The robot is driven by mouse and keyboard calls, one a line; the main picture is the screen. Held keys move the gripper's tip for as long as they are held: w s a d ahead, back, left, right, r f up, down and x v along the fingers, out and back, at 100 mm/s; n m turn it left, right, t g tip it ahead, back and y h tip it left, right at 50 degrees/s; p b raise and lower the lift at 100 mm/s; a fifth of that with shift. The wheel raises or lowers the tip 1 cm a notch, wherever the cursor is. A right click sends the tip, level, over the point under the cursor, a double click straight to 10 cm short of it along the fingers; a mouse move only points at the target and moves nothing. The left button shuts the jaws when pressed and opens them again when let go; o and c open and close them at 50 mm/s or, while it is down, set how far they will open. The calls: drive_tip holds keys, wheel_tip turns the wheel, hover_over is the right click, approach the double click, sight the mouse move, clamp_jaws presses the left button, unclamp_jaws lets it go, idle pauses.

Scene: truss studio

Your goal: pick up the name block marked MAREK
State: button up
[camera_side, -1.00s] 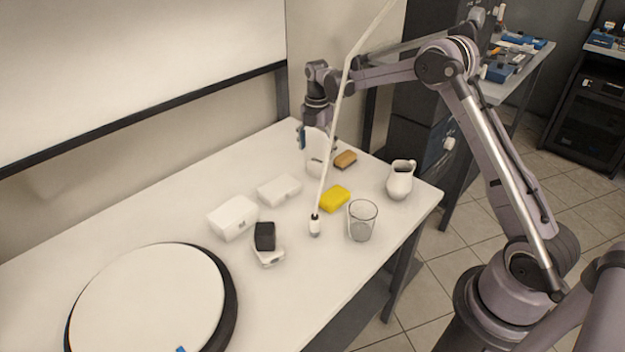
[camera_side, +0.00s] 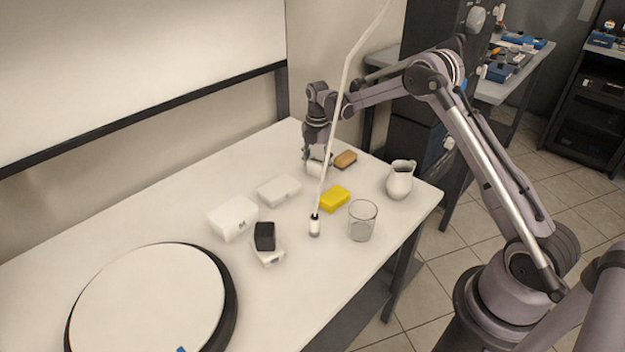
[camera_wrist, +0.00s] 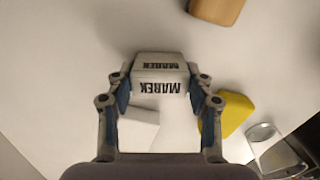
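The white name block marked MAREK (camera_wrist: 160,82) lies between and just ahead of my fingertips in the wrist view, its dark lettering readable on two faces. In the side view the block (camera_side: 318,169) is partly hidden by my gripper (camera_side: 312,152), which points down at it. In the wrist view my gripper (camera_wrist: 160,88) is open, one finger on each side of the block, with a narrow gap showing at the sides. Whether the fingertips reach below the block's top is hard to tell.
White blocks (camera_side: 280,190) (camera_side: 233,217), a black block (camera_side: 264,236), a glass (camera_side: 362,220), a jug (camera_side: 400,179) and a thin pole (camera_side: 326,165) stand around. A round turntable (camera_side: 150,300) fills the front left.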

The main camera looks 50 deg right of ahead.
drive_tip(key=shift+c, duration=0.7)
drive_tip(key=shift+r, duration=0.1)
